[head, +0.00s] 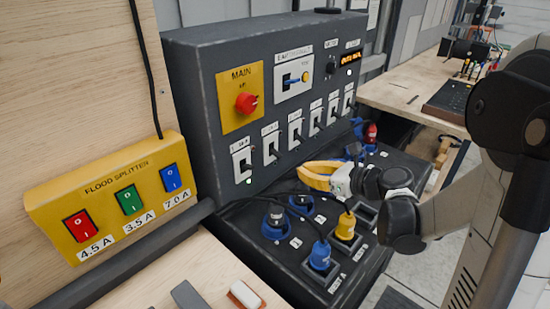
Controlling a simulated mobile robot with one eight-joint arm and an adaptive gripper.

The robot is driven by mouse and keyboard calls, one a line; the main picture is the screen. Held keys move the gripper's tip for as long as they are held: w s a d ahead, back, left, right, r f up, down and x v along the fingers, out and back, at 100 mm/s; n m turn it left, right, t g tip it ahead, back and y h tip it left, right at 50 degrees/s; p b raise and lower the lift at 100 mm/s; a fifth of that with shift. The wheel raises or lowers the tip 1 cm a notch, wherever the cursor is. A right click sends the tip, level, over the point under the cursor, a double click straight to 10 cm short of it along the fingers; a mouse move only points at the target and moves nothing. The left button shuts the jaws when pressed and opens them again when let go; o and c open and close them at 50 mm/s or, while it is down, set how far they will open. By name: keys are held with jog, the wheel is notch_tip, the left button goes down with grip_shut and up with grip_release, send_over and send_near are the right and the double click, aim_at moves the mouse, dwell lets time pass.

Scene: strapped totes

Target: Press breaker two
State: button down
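A dark grey breaker panel (205,120) stands in the middle of the head view. A slanting row of several white-framed breaker switches runs across its front. The second from the left (271,148) is in plain sight; the small labels above the switches are too small to read. My gripper (303,174), with yellow fingers, is in front of the panel, below and right of the lower switches and apart from them. Its fingertips point left and seem to meet, with nothing visible between them.
The panel also bears a red MAIN knob (246,103) on a yellow plate. A yellow flood splitter box (115,200) with three coloured switches is at left. Blue and yellow plugs (320,256) with black cables stand on the dark base below my gripper. A wooden bench lies behind right.

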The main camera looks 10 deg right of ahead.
dwell(0.3)
jog(key=b, duration=0.3)
send_near(268, 163)
jog(key=x, duration=0.5)
jog(key=shift+r+p, duration=0.1)
jog(key=shift+p, duration=0.25)
